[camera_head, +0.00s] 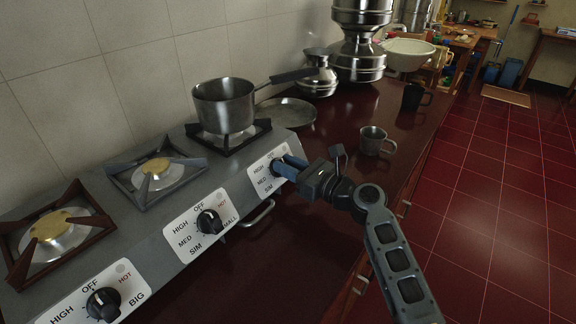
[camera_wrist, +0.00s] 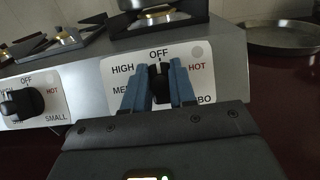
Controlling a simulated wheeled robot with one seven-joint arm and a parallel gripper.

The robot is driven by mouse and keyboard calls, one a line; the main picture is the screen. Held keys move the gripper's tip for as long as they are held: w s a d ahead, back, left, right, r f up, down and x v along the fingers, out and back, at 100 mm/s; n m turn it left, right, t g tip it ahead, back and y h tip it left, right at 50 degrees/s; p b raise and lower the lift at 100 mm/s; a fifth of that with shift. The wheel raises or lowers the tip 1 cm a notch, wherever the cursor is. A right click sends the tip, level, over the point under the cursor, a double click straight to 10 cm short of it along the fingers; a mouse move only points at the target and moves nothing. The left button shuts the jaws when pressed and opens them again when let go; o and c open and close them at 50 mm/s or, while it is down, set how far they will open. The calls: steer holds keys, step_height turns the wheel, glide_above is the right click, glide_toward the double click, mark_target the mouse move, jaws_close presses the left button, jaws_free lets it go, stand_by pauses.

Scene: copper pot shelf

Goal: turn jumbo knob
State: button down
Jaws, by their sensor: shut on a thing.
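The jumbo knob (camera_wrist: 159,71) is a black knob on a white dial plate marked OFF, HIGH, HOT and letters ending in BO. In the wrist view its pointer end is up near OFF. My gripper (camera_wrist: 160,80) has its two blue fingers shut on this knob, one on each side. In the head view my gripper (camera_head: 281,167) reaches the right-hand dial plate (camera_head: 263,177) from the right and hides most of the knob.
Other knobs, SMALL (camera_head: 210,222) and BIG (camera_head: 103,304), sit to the left. A steel saucepan (camera_head: 224,105) stands on the burner behind, its handle pointing right. A grey mug (camera_head: 374,141) stands on the counter right of my gripper.

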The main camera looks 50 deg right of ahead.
steer(key=shift+f+n+y, duration=0.1)
steer(key=shift+n+y, duration=0.2)
steer(key=shift+n, duration=0.2)
steer(key=n+y+b, duration=0.1)
steer(key=n, duration=0.1)
steer(key=shift+w+n, duration=0.1)
steer(key=shift+n, duration=0.2)
steer(key=n+g+y, duration=0.1)
steer(key=n+y, duration=0.1)
steer(key=n, duration=0.2)
steer(key=shift+n+y, duration=0.3)
steer(key=shift+y, duration=0.1)
steer(key=n+g+y, duration=0.1)
steer(key=n, duration=0.2)
steer(key=n+g+y+p, duration=0.1)
steer(key=n+g, duration=0.1)
steer(key=n, duration=0.1)
steer(key=shift+a+n, duration=0.15)
steer(key=shift+n, duration=0.25)
steer(key=c, duration=0.9)
jaws_free()
steer(key=shift+f, duration=0.1)
